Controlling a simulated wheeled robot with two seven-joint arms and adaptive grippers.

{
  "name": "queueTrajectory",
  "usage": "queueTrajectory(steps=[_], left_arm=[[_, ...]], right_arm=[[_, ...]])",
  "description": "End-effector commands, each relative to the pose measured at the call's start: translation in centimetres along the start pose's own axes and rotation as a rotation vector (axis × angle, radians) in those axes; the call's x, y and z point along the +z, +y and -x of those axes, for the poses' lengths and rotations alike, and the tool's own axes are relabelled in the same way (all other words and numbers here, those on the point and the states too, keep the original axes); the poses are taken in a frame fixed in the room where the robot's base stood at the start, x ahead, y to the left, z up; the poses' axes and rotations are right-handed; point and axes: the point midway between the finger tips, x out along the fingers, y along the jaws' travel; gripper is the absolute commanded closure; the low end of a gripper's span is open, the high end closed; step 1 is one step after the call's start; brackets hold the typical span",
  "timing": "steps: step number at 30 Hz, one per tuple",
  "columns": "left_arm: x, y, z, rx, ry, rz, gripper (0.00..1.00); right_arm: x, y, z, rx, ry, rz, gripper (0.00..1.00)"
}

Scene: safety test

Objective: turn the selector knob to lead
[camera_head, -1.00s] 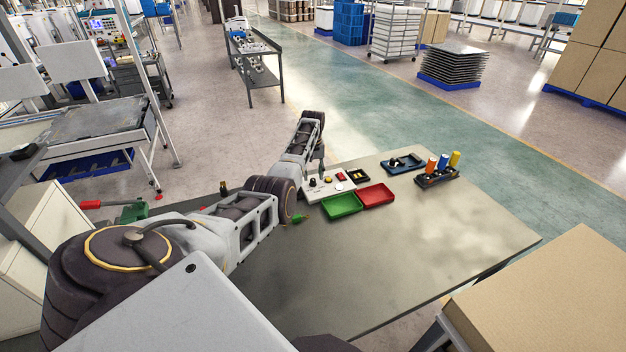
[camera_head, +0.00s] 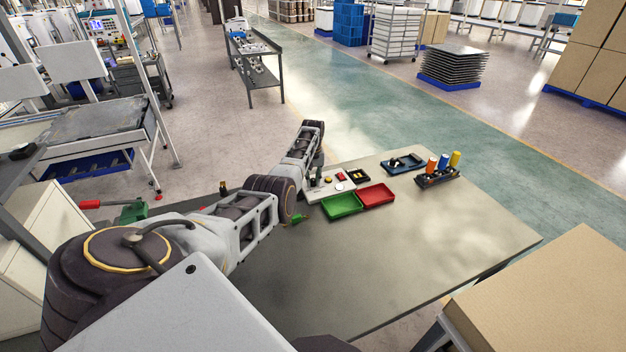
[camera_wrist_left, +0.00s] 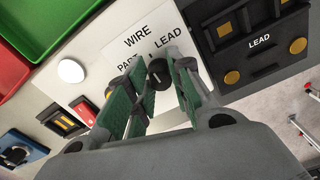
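The selector knob (camera_wrist_left: 160,74) is small, round and black with a pale mark. It stands on a white panel (camera_wrist_left: 108,58) printed WIRE, PART and LEAD, just below the words. My left gripper (camera_wrist_left: 160,80), with green-padded fingers, has one finger on each side of the knob. The fingers are apart, and a thin gap seems to show beside the knob; contact is unclear. Which word the mark points to is hard to tell. In the head view the white panel (camera_head: 318,195) lies at the table's far left edge, partly behind my left gripper (camera_head: 315,180). My right gripper is out of view.
The panel also bears a white button (camera_wrist_left: 71,71) and a red button (camera_wrist_left: 84,110). A dark box labelled LEAD (camera_wrist_left: 225,50) stands close right of the gripper. A green tray (camera_head: 342,212) and a red tray (camera_head: 376,195) adjoin the panel. The table's front is clear.

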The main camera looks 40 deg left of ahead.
Motion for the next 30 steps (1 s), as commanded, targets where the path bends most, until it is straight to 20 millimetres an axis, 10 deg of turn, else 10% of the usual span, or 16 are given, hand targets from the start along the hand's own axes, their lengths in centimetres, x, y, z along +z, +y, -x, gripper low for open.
queueTrajectory(steps=[30], left_arm=[[0.0, -0.1, 0.1, -0.002, -0.002, -0.322, 1.0]], right_arm=[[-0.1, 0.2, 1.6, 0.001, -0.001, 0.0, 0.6]])
